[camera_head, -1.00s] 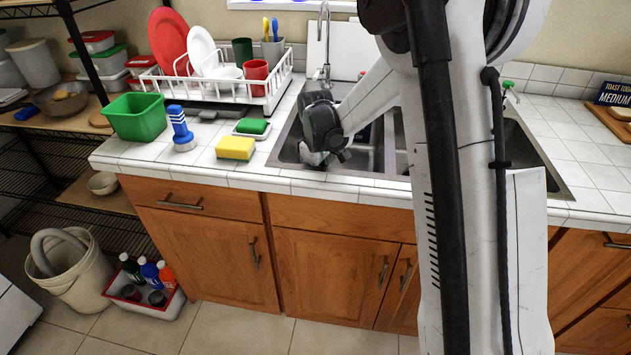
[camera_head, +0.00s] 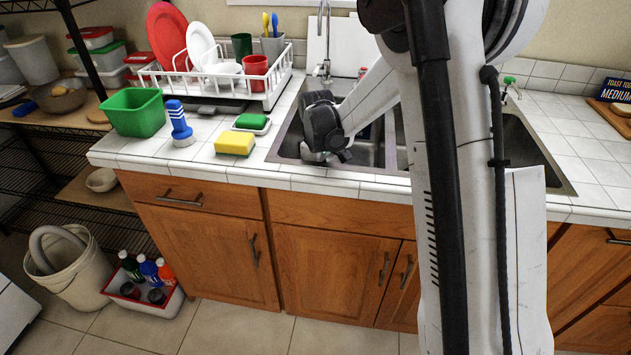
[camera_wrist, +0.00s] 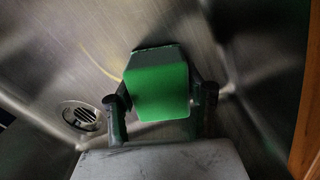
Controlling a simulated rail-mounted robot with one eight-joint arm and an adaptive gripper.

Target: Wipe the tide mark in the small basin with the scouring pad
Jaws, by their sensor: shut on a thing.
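My gripper (camera_wrist: 160,105) is shut on a green block-shaped pad, which I take to be the scouring pad (camera_wrist: 158,88). The pad is against or just above the steel of the small basin (camera_wrist: 240,45); I cannot tell whether it touches. A faint yellowish curved line, likely the tide mark (camera_wrist: 98,62), shows on the steel to the upper left of the pad, apart from it. In the head view my wrist hangs down into the left, small basin (camera_head: 372,152), and the fingers and pad are hidden there.
A round drain (camera_wrist: 80,115) lies left of the gripper. Left of the sink are a yellow sponge (camera_head: 235,143), a green pad in a white dish (camera_head: 252,121), a blue-handled brush (camera_head: 180,125), a green tub (camera_head: 134,113) and a loaded dish rack (camera_head: 270,98).

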